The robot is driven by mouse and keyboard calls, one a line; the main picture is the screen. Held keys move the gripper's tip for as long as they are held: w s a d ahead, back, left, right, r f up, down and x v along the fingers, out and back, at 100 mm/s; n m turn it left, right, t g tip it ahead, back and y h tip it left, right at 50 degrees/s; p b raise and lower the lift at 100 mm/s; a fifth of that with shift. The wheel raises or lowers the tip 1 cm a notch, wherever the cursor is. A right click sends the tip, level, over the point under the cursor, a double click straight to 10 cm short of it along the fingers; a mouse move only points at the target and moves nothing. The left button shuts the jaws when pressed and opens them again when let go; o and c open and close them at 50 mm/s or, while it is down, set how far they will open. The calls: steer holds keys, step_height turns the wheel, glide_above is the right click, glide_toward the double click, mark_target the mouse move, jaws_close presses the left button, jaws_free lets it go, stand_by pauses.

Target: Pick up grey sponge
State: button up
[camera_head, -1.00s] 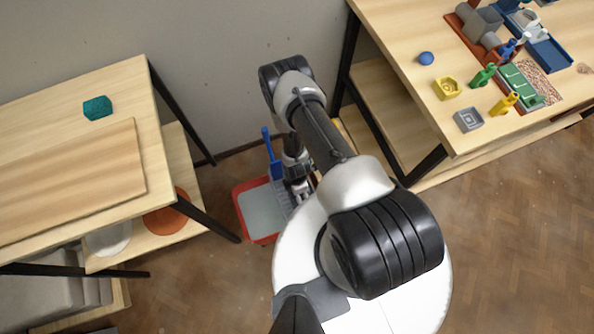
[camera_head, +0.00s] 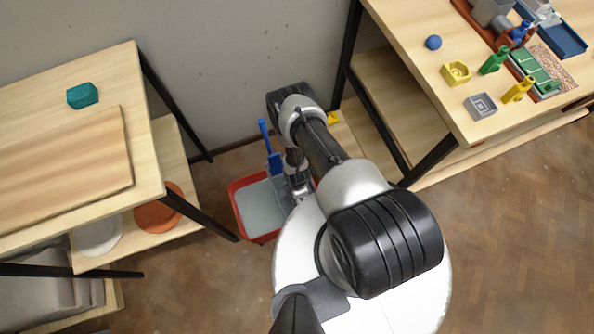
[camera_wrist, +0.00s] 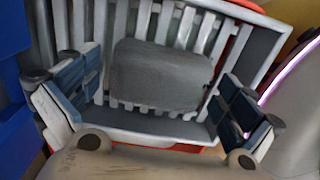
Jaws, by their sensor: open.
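The grey sponge (camera_wrist: 160,75) is a rounded grey block in the middle of the wrist view. It lies on the pale slats of a grey tray with a red rim (camera_wrist: 180,148). My gripper (camera_wrist: 155,98) is open, with one finger to the left of the sponge and one to the right, and a gap shows on both sides. In the head view my gripper (camera_head: 299,186) points down over the right part of the red-rimmed tray (camera_head: 240,217). I cannot make out the sponge there; my gripper and arm cover that part.
A blue upright handle-like thing (camera_head: 268,145) stands at the tray's back edge. A wooden table (camera_head: 145,185) with a teal block (camera_head: 82,96) is at left. Another table (camera_head: 410,45) with small coloured objects is at right, its dark legs close to my arm.

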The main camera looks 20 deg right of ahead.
steer(key=shift+r, duration=0.1)
steer(key=shift+c, duration=0.2)
steer(key=c, duration=0.9)
